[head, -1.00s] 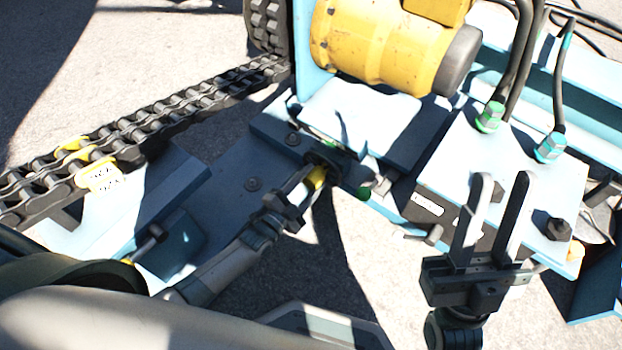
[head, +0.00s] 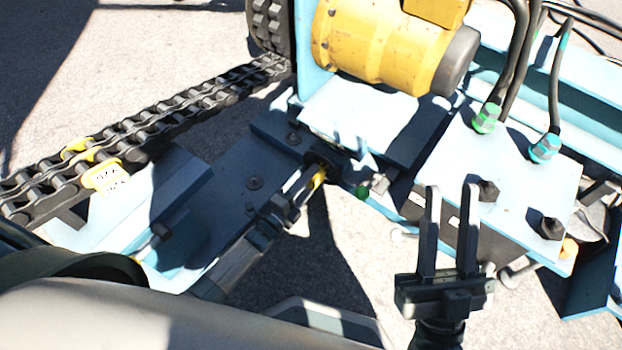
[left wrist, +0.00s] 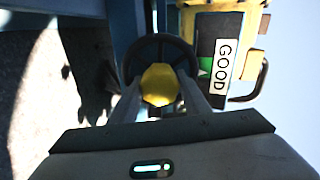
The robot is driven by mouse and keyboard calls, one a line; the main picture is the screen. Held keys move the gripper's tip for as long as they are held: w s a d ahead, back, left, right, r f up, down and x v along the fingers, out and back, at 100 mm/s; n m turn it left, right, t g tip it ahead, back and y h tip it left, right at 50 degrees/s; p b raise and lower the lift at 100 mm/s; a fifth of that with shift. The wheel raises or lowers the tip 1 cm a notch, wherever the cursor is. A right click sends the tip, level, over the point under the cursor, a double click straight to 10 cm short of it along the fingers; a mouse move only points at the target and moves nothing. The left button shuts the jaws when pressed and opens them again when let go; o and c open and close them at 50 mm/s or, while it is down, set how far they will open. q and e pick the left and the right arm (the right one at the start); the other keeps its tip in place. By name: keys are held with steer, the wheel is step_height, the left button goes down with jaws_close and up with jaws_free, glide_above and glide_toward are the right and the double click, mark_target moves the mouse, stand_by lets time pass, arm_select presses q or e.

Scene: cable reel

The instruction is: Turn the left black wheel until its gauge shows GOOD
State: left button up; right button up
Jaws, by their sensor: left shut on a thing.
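The left black wheel (left wrist: 137,62) has a yellow hub (left wrist: 160,84) and shows in the left wrist view, where its lower part is hidden by my fingers. My left gripper (left wrist: 160,92) is shut on the wheel, with one finger on each side of the yellow hub. In the head view, my left gripper (head: 311,182) reaches the wheel below the yellow motor, and the wheel is mostly in shadow. The gauge (left wrist: 222,60) beside the wheel shows a sideways label reading GOOD with a green patch next to it. My right gripper (head: 453,190) is open and empty.
A black chain (head: 150,120) runs along the left. A yellow motor (head: 385,50) stands above the wheel. A light-blue block (head: 510,165) with bolts and hose fittings lies behind my right gripper. Hoses (head: 515,60) hang at the upper right.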

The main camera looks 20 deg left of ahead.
arm_select(q)
steer(key=shift+s+f, duration=0.1)
steer(key=o, duration=1.5)
steer(key=shift+c, duration=0.2)
steer(key=shift+s+a, duration=0.2)
steer(key=shift+s, duration=0.4)
steer(key=p+v, duration=0.2)
steer(key=v, duration=1.4)
arm_select(e)
step_height(320, 180, down, 6)
steer(key=a+g, duration=0.2)
steer(key=g, duration=0.2)
steer(key=shift+w+r+h, duration=0.15)
steer(key=shift+w+h, duration=0.15)
steer(key=shift+w, duration=0.1)
steer(key=shift+a, duration=0.1)
